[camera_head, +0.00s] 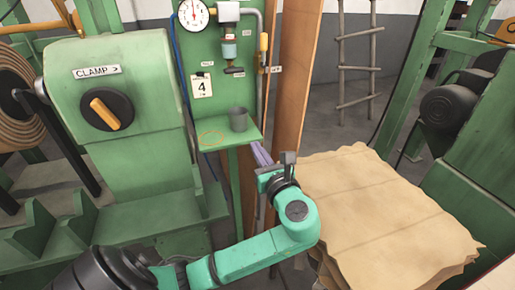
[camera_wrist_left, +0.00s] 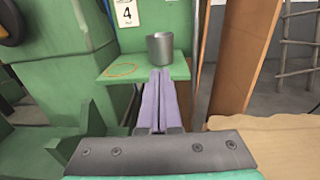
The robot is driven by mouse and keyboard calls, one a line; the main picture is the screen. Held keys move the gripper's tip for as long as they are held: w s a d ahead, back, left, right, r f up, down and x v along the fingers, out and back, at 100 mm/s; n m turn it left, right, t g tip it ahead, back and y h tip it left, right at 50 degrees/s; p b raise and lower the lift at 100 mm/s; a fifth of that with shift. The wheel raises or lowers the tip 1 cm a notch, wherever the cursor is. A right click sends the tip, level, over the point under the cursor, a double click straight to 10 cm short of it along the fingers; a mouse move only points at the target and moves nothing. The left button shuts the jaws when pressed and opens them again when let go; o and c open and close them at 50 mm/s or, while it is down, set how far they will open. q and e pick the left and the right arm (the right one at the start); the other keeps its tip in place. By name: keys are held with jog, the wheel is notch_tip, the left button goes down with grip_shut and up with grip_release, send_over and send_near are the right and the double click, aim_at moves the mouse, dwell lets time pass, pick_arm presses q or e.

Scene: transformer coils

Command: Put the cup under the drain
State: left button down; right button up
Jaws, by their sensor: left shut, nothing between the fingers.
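The grey metal cup (camera_head: 238,118) stands upright on the right part of a small green shelf (camera_head: 218,142). The cup also shows in the left wrist view (camera_wrist_left: 160,48), just beyond my fingertips. A filter unit (camera_head: 229,50) on the green panel above has a small dark drain fitting (camera_head: 233,71) at its bottom. An orange ring (camera_head: 211,138) is marked on the shelf, left of the cup. My left gripper (camera_head: 260,152) has purple fingers, shut and empty, in front of the shelf's right side. The fingers hide part of the shelf edge in the left wrist view (camera_wrist_left: 159,74).
A green machine with a CLAMP knob (camera_head: 107,108) stands at the left. A wooden post (camera_head: 294,85) rises right of the shelf. A stack of brown sheets (camera_head: 385,215) lies at the right. A pipe (camera_head: 259,60) runs down the panel's right side.

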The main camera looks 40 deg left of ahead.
aim_at(241, 123)
pick_arm(q)
jog(key=x, duration=1)
jog(key=shift+w, duration=0.1)
jog(key=shift+w+a+f, duration=0.15)
jog(key=shift+w+a, duration=0.05)
jog(key=shift+a, duration=0.1)
pick_arm(e)
jog(key=shift+w+a+r, duration=0.3)
jog(key=shift+w+a, duration=0.3)
jog(key=shift+w, duration=0.15)
